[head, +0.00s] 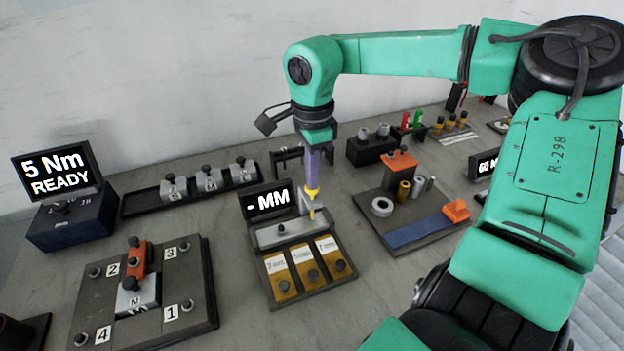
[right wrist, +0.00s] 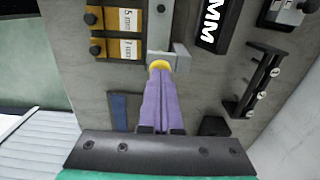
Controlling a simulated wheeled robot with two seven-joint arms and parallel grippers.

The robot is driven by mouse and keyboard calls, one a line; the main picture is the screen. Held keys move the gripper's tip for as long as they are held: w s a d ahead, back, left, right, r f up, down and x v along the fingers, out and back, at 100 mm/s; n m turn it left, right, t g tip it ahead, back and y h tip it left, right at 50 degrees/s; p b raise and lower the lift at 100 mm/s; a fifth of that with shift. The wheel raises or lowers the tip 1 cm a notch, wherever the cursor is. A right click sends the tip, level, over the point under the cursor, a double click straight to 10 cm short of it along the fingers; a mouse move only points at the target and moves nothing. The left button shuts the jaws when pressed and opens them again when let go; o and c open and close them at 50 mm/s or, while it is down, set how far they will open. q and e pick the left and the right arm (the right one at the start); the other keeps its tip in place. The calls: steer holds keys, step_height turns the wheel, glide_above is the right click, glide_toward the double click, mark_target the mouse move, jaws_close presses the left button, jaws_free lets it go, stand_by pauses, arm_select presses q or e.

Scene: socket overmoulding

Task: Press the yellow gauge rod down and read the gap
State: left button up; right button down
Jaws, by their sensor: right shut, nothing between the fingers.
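My right gripper (head: 313,184) has its purple fingers shut with nothing between them. It points down at the gauge from above. The yellow gauge rod (head: 312,204) shows right under the fingertips, and its yellow top (right wrist: 158,65) is at the finger ends in the right wrist view. The tips look in contact with it or very close; I cannot tell which. The gauge's grey metal block (head: 278,236) stands under the black display (head: 268,204), which reads "- MM". My left gripper is not in view.
Yellow gauge blocks (head: 306,269) with dark knobs lie in front of the gauge. A numbered fixture plate (head: 196,275) is at left, with a "5 Nm READY" screen (head: 57,170) behind it. A board (head: 422,234) with cylinders is at right. A dark tray (head: 140,201) stands at back.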

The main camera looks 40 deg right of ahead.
steer(key=shift+f+b, duration=0.35)
steer(key=shift+f, duration=0.3)
steer(key=shift+r, duration=0.1)
step_height(320, 180, up, 8)
steer(key=p, duration=0.6)
stand_by(0.5)
stand_by(0.4)
